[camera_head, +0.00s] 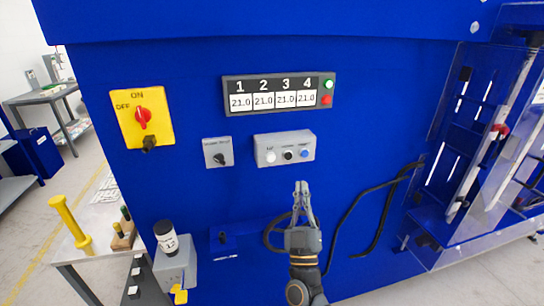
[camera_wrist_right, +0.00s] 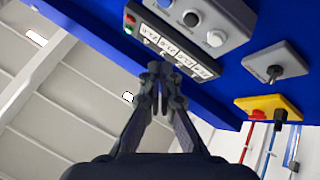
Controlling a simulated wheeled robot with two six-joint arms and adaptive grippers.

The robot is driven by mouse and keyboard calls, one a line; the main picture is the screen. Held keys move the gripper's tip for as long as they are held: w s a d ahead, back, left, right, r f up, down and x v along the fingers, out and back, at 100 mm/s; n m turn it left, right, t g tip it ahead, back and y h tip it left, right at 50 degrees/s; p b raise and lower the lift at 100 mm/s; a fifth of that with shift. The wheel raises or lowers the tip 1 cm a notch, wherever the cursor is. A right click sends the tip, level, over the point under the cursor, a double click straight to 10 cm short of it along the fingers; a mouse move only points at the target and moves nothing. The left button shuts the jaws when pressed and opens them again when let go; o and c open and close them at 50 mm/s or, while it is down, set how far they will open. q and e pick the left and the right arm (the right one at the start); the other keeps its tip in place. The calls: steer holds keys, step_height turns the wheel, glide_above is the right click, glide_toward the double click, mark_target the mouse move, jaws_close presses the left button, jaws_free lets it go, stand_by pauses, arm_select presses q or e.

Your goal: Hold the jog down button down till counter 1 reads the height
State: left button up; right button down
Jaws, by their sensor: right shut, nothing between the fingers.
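The counter panel (camera_head: 279,92) on the blue machine shows 21.0 under each of 1, 2, 3 and 4. Below it a grey button box (camera_head: 285,148) carries a white, a black and a blue button in a row; their labels are too small to read. My right gripper (camera_head: 302,186) is shut and empty, pointing up just below the box, apart from the buttons in the head view. In the right wrist view the shut fingers (camera_wrist_right: 164,68) overlap the edge of the counter panel (camera_wrist_right: 172,42), and the button box (camera_wrist_right: 205,20) shows beyond. My left gripper is not in view.
A yellow switch plate (camera_head: 142,118) with a red knob and a grey selector box (camera_head: 218,152) sit left of the buttons. A black cable (camera_head: 378,190) hangs at right, near a clear guard (camera_head: 480,150). A grey box with a labelled black-capped cylinder (camera_head: 167,237) stands lower left.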

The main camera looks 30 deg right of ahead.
mark_target(288, 156)
steer(key=shift+s+r+m+h, duration=0.25)
steer(key=shift+r+h, duration=0.15)
steer(key=shift+r, duration=0.2)
steer(key=shift+s+r+m+h, duration=0.15)
steer(key=shift+r+m+h, duration=0.1)
steer(key=shift+r+h, duration=0.25)
steer(key=shift+w+r, duration=0.1)
steer(key=shift+w, duration=0.05)
steer(key=w+d, duration=0.2)
steer(key=w, duration=0.6)
steer(key=shift+w+b, duration=0.15)
steer(key=shift+b, duration=0.15)
steer(key=shift+w, duration=0.1)
stand_by(0.4)
steer(key=shift+w+p, duration=0.3)
steer(key=shift+w, duration=0.05)
steer(key=shift+w+d, duration=0.1)
steer(key=shift+w, duration=0.25)
stand_by(4.5)
